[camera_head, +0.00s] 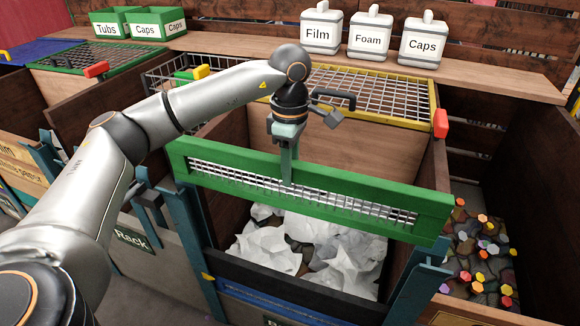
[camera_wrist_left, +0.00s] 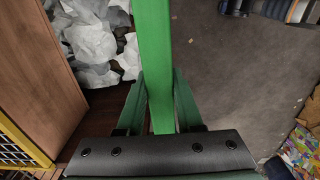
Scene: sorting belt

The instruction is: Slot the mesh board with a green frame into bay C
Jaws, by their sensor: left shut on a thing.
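The mesh board with a green frame (camera_head: 375,192) hangs across the front of an open bay holding white crumpled sheets (camera_head: 345,258). My left gripper (camera_head: 288,168) is shut on the middle of its top edge. In the left wrist view the green frame (camera_wrist_left: 154,50) runs between the two fingers (camera_wrist_left: 158,112). The board tilts down to the right in the head view. Its ends are near a left teal post (camera_head: 185,225) and a right teal post (camera_head: 412,290); whether it sits in their slots I cannot tell. Which bay is C is not readable. My right gripper is not in view.
A yellow-framed mesh board (camera_head: 395,95) lies over the back of this bay. A green-framed one (camera_head: 90,58) lies at the far left. White containers (camera_head: 369,35) and green bins (camera_head: 112,22) stand on the shelf. Colored caps (camera_head: 480,250) fill the right bay.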

